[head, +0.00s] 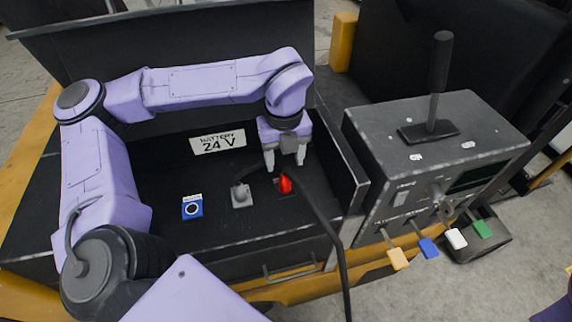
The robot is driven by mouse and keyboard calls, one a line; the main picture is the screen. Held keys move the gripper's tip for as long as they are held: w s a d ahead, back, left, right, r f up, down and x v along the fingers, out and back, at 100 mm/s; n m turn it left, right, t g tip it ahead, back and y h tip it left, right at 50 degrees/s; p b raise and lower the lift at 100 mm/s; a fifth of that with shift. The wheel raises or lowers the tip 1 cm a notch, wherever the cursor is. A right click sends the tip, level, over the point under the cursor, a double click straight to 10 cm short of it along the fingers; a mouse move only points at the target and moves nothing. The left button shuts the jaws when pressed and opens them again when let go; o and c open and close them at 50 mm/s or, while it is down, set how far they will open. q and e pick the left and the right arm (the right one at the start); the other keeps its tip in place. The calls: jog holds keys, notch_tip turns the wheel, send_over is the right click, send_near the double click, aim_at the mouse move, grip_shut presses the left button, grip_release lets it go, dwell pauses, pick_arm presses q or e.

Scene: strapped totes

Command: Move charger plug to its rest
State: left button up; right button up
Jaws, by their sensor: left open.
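A red plug-like piece (286,185) stands on the dark floor of the battery compartment; a black cable (325,225) runs close beside it toward the bottom of the view. I cannot tell for certain whether this is the charger plug. A grey fitting (241,197) with a short dark lead sits just left of it. A blue square fitting (192,207) with a dark round centre and a small label lies further left; which one is the rest is unclear. My left gripper (285,163) points down, open, its fingers just above and behind the red piece. My right gripper is out of view.
The compartment (345,165) has raised walls and a "BATTERY 24 V" plate (218,142) at its back. A dark control box (435,150) with a lever (440,75) stands to the right, with several coloured tags hanging in front.

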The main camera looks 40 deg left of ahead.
aim_at(285, 174)
pick_arm(q)
notch_tip(285, 174, down, 9)
jog(key=b, duration=0.6)
jog(key=shift+r, duration=0.2)
jog(key=shift+d, duration=0.1)
jog(key=shift+r, duration=0.1)
dwell(0.4)
grip_shut()
jog(key=shift+r+p, duration=2.65)
jog(key=shift+r, duration=0.35)
notch_tip(285, 174, up, 6)
jog(key=p, duration=0.5)
jog(key=shift+r, duration=0.1)
